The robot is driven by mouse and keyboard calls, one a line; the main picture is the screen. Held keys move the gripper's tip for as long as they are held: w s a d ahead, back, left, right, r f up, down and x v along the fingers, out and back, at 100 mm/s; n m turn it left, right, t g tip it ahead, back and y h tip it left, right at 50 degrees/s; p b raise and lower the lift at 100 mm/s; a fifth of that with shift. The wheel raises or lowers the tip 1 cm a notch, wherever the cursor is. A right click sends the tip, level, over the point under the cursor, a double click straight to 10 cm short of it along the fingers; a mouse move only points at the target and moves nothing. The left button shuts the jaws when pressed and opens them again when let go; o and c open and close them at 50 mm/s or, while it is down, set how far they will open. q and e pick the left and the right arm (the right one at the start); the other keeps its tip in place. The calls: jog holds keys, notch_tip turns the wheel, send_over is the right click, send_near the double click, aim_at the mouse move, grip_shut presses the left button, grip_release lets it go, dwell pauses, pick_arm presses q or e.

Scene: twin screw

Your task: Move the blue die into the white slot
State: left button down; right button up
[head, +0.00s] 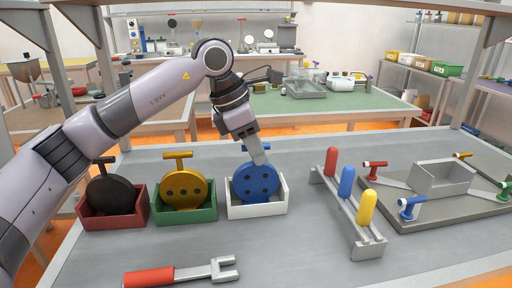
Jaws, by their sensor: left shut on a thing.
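The blue die (256,185) is a round disc with dark holes, standing upright in the white slot (258,211). Its lower edge is hidden behind the slot's front wall, so I cannot tell whether it rests on the bottom. My left gripper (260,157) comes down from above and is shut on the blue die at its top, where its handle is mostly hidden by the fingers. My right gripper is not in view.
A yellow die (184,188) stands in a green slot (184,217) and a black die (110,194) in a red slot (114,222). A red-handled fork tool (180,273) lies in front. A rack with coloured handles (346,205) and a clamp fixture (440,208) stand right.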

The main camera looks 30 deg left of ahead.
pick_arm(q)
jog(key=shift+f, duration=0.15)
jog(key=c, duration=1)
grip_release()
jog(key=shift+o, duration=0.2)
jog(key=shift+f, duration=0.15)
jog(key=v, duration=0.7)
jog(key=shift+r, duration=0.25)
